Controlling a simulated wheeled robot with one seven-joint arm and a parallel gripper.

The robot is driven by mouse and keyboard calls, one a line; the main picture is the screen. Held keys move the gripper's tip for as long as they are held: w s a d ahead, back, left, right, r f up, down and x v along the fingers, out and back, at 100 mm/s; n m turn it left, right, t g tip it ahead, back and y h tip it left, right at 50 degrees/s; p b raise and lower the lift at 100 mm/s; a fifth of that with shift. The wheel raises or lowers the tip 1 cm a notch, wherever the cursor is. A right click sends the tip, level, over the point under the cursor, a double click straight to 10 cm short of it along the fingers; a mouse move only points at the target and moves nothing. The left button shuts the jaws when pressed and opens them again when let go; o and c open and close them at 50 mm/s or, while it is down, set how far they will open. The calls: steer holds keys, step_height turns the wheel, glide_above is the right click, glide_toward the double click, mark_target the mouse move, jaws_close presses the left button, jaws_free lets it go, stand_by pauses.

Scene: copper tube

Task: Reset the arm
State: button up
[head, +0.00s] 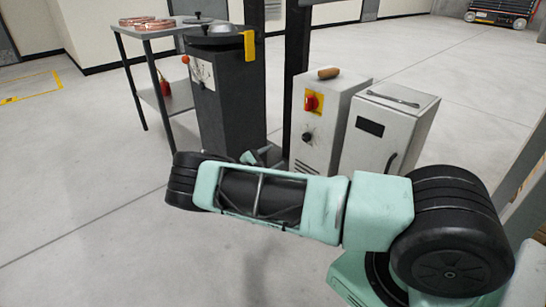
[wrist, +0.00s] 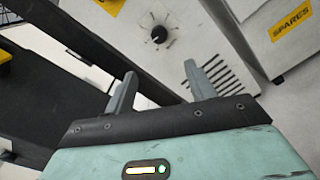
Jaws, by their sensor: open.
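In the wrist view my gripper (wrist: 160,82) has its two grey fingers well apart, with nothing between them. Beyond the fingers are a dark post and the pale front of a cabinet. In the head view my teal arm stretches across the lower middle and right, bent over the floor. It hides most of the gripper; only small teal and dark parts show behind it, close to the base of the dark machine (head: 232,95). I cannot tell the exact gap between the gripper and the posts.
A grey box with a red switch (head: 311,101) and a grey cabinet (head: 385,140) stand behind my arm. A metal table (head: 160,30) with copper coils (head: 147,23) is at the left. A yellow SPARES label (wrist: 291,24) shows close by. The floor at left is clear.

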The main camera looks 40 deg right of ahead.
stand_by(0.3)
steer(key=s+a+r+m+g+y, duration=0.1)
steer(key=s+a+r+m+y, duration=0.1)
steer(key=s+a+r+y, duration=0.45)
steer(key=s+a+r+m+g+y, duration=0.25)
steer(key=s+a, duration=0.45)
steer(key=a, duration=0.6)
steer(key=s+a+r+m+y, duration=0.1)
steer(key=s+a+r+y, duration=0.4)
steer(key=a, duration=0.4)
steer(key=s+a+r+n+t+y, duration=0.15)
steer(key=s+a+r, duration=0.3)
steer(key=s, duration=0.55)
steer(key=s+a+r+y, duration=0.3)
steer(key=s+a+r, duration=0.15)
steer(key=s, duration=0.55)
step_height(320, 180, up, 36)
steer(key=p, duration=3.4)
steer(key=shift+s+d+f+p, duration=0.25)
steer(key=shift+p, duration=0.05)
